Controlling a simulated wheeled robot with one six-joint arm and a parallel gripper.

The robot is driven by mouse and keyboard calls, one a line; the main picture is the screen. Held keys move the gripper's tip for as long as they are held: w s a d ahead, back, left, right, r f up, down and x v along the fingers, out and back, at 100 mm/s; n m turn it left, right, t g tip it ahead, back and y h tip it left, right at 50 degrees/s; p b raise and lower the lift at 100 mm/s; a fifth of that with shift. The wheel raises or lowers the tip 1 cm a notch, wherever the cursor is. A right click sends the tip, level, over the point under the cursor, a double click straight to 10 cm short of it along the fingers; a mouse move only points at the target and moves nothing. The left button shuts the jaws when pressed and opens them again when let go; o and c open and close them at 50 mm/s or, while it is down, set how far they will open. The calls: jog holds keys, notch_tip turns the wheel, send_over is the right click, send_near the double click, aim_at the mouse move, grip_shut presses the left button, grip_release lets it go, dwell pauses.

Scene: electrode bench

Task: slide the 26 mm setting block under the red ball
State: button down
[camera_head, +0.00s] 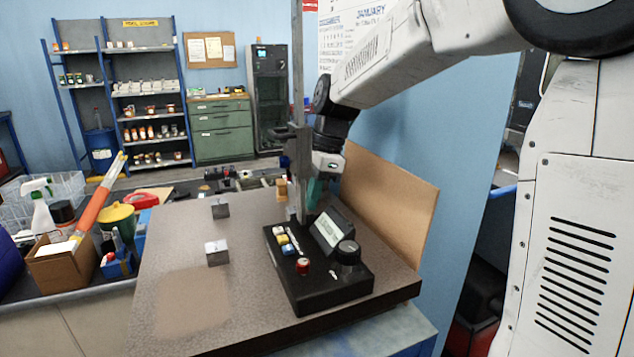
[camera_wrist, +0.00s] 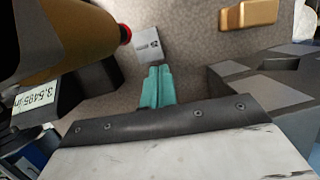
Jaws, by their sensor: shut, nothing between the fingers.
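The grey setting block (camera_wrist: 150,45) lies flat on the plate in the wrist view, with a small marking on its top that I cannot read surely. The red ball (camera_wrist: 125,33) sits at the end of a thick brown-gold cylinder, just left of the block in that view. I cannot tell its height above the plate. My gripper (camera_wrist: 158,69) has teal fingers, shut and empty, their tips right at the block's near edge; contact is unclear. In the head view my gripper (camera_head: 312,192) is partly behind the gauge column, and the block and ball cannot be made out.
The height gauge has a tall column (camera_head: 300,110) and a black base (camera_head: 320,283) with a display. Two other grey blocks (camera_head: 217,256) (camera_head: 221,211) stand on the granite plate (camera_head: 250,305). A brass-coloured block (camera_wrist: 248,14) lies beyond. The plate's left front is clear.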

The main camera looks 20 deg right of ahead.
jog(key=shift+f, duration=0.1)
jog(key=shift+a, duration=0.95)
jog(key=shift+d, duration=0.1)
